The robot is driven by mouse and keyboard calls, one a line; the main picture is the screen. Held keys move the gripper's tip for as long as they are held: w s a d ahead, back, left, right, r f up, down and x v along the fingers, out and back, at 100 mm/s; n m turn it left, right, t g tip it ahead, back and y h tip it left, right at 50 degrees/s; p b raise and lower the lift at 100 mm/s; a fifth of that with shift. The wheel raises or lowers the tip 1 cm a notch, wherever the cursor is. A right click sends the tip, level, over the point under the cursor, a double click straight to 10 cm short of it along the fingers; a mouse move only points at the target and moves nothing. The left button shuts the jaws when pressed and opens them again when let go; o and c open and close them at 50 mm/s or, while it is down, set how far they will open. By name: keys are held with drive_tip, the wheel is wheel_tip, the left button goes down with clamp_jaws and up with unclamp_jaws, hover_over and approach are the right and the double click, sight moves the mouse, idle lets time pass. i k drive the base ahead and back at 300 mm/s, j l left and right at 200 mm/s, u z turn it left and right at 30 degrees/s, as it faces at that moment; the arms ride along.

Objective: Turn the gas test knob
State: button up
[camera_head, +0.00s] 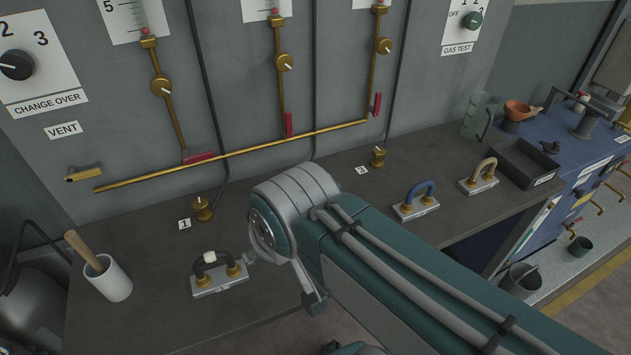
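The gas test knob (474,20) is a small dark green round knob with a light pointer mark. It sits on a white plate (460,40) labelled GAS TEST, high on the grey wall panel at the top right. OFF and numbers are printed around it, partly cut off by the top edge of the picture. The pointer's exact setting is too small to tell. My teal and grey arm reaches from the lower right to a rounded joint at the middle, well below and left of the knob. I cannot make out my gripper's fingers. Nothing visibly touches the knob.
A black CHANGE OVER knob (16,65) is at the top left. Brass pipes (240,152) with valves and red levers cross the panel. The bench carries a white mortar (107,280), handled fittings (415,205), a black tray (524,162) and a clear jug (479,117).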

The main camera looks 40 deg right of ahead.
sight(472, 21)
drive_tip(key=z, duration=2.1)
